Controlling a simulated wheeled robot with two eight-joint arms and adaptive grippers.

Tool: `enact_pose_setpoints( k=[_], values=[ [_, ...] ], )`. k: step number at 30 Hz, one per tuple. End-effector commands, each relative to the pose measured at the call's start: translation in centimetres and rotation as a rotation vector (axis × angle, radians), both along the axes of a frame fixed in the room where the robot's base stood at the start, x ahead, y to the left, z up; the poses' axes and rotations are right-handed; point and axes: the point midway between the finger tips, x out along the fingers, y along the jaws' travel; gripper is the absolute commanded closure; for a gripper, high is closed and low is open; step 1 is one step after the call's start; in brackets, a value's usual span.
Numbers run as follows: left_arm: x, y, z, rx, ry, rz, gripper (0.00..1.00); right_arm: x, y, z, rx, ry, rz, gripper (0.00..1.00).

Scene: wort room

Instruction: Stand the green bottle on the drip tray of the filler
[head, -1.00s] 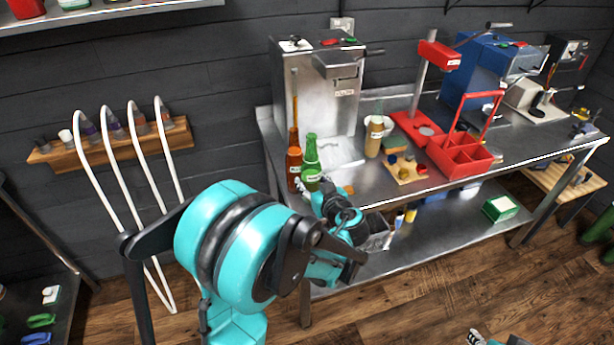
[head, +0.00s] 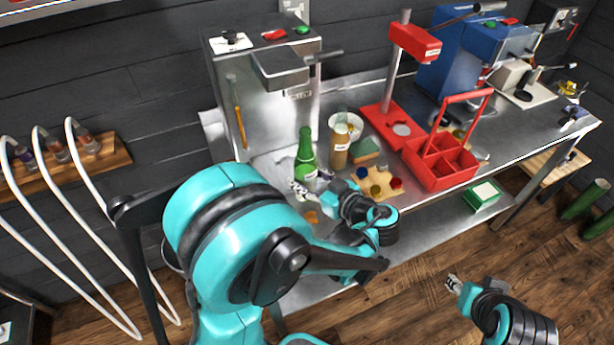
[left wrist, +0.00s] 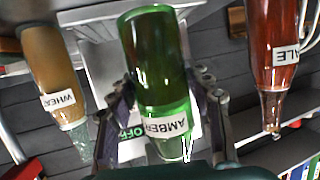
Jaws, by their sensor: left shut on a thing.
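The green bottle (head: 305,155) is upright in the head view, at the front of the steel filler (head: 260,95). My left gripper (head: 305,192) is shut around it. In the left wrist view the green bottle (left wrist: 158,65) sits between both fingers, with an AMBER label. The filler's drip tray (head: 268,167) shows as a pale metal surface below the spout, partly hidden by the bottle and my arm. I cannot tell whether the bottle's base touches it. My right gripper (head: 453,283) is empty over the floor at lower right, its fingers too small to judge.
A tan WHEAT bottle (head: 340,150) stands close right of the green bottle. A red-brown ALE bottle (left wrist: 272,50) shows in the left wrist view. A wooden board with caps (head: 376,186), a red capper (head: 388,115) and a red carrier (head: 440,165) stand further right on the steel bench.

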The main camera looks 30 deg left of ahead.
Motion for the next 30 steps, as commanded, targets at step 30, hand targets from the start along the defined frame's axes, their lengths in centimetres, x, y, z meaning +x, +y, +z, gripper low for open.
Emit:
enact_pose_setpoints(
  k=[30],
  values=[
    [6.7, 7.9, -0.4, 0.001, 0.000, 0.002, 0.69, 0.0, 0.0, 0.2, 0.000, 0.000, 0.000, 0.60]
  ],
)
